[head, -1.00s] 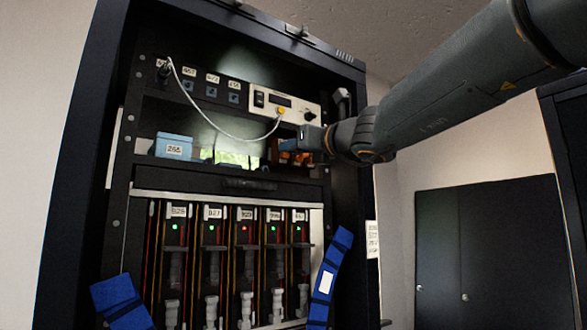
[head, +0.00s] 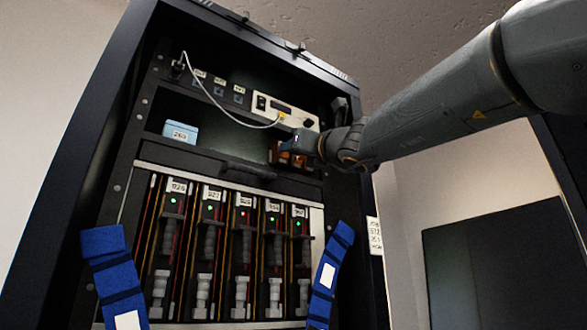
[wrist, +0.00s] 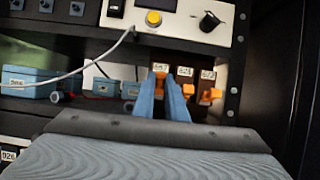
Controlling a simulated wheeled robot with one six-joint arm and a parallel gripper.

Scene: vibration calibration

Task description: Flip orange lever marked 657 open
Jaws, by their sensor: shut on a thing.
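The orange lever marked 657 (wrist: 160,78) is the leftmost of three labelled orange units at the shelf's right end in the wrist view. My gripper (wrist: 162,88) has its blue fingertips around this lever, just below the 657 label, and is shut on it. The fingers hide most of the lever, so its angle cannot be told. In the head view my gripper (head: 303,142) reaches in from the right and partly covers the orange units (head: 284,157).
Two more orange levers (wrist: 188,89) (wrist: 209,95) stand close on the right. A control panel (wrist: 172,18) with a yellow button and black knob is just above. A white cable (wrist: 85,73) hangs at left, near a blue box (head: 180,132). Battery-like modules (head: 240,250) fill the rack below.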

